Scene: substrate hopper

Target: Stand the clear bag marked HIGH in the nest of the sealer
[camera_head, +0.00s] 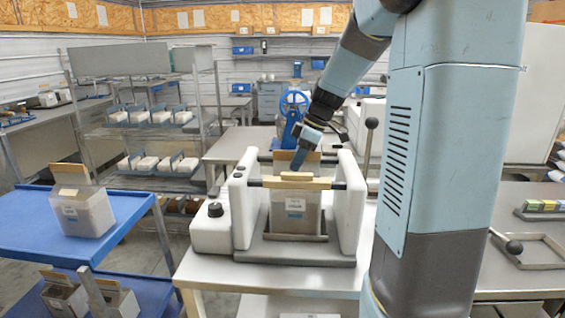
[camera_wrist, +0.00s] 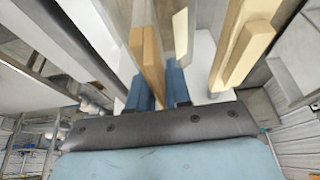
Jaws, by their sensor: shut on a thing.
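The sealer (camera_head: 245,215) is a white machine with two upright side walls and a wooden-faced bar across its front. A clear bag (camera_head: 294,222) of brown substrate stands upright between the walls, over the grey nest tray (camera_head: 300,250). I cannot tell whether the bag's base rests on the nest.
Another labelled bag (camera_head: 84,212) stands on the blue cart (camera_head: 120,215) at left, with more bags on its lower shelf. A black-knobbed lever (camera_head: 371,125) rises right of the sealer. A blue wheeled device (camera_head: 294,104) is behind. A rack (camera_head: 140,125) holds several white packs.

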